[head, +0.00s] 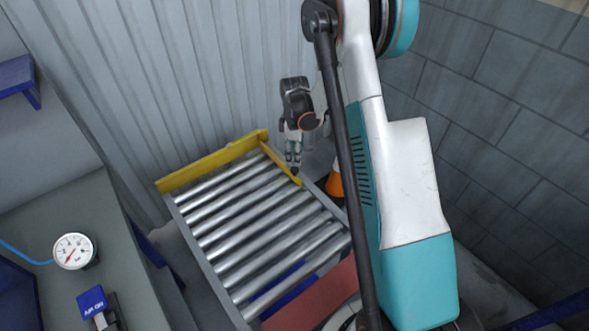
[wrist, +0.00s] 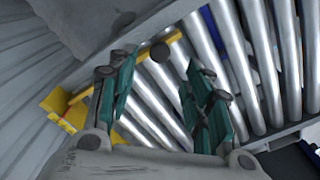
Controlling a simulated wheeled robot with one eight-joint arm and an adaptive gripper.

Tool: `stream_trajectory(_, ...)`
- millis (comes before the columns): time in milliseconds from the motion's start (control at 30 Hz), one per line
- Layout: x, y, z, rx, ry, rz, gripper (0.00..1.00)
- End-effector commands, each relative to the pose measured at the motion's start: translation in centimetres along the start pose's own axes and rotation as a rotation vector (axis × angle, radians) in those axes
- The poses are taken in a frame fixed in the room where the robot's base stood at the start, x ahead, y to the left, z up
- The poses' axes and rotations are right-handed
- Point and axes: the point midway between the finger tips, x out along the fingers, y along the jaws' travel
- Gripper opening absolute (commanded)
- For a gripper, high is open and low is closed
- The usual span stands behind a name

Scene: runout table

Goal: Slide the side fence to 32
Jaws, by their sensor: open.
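The side fence looks to be the thin yellow bar (head: 280,160) along the far right of the roller table; it also shows in the wrist view (wrist: 82,94). A dark round knob (head: 295,170) sits by its near end. In the wrist view the knob (wrist: 160,52) appears between my fingertips, but I cannot tell how far beyond them it lies. My gripper (head: 293,158) is above the fence, fingers pointing down. In the wrist view my gripper (wrist: 161,65) is open with nothing held between its fingers. I can read no scale or number for the fence.
A taller yellow plate (head: 210,165) closes the table's far end. Silver rollers (head: 255,215) fill the frame. An orange cone (head: 335,182) stands right of the table, near my arm. A bench with a gauge (head: 73,251) is at left. Corrugated and block walls stand close behind.

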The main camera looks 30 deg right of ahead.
Motion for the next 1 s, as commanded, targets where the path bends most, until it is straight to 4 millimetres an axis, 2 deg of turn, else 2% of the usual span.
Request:
stream_trajectory(33, 1.4, 0.0, 0.0, 0.0, 0.0, 0.0, 0.46)
stream_trajectory(100, 2.7, 0.0, 0.0, 0.0, 0.0, 0.0, 0.46)
stream_trajectory(333, 5.9, 0.0, 0.0, 0.0, 0.0, 0.0, 0.46)
stream_trajectory(500, 6.9, 0.0, 0.0, 0.0, 0.0, 0.0, 0.46)
stream_trajectory(800, 7.0, 0.0, 0.0, 0.0, 0.0, 0.0, 0.46)
stream_trajectory(867, 7.0, 0.0, 0.0, 0.0, 0.0, 0.0, 0.35)
stream_trajectory(1000, 7.0, 0.0, 0.0, 0.0, 0.0, 0.0, 0.03)
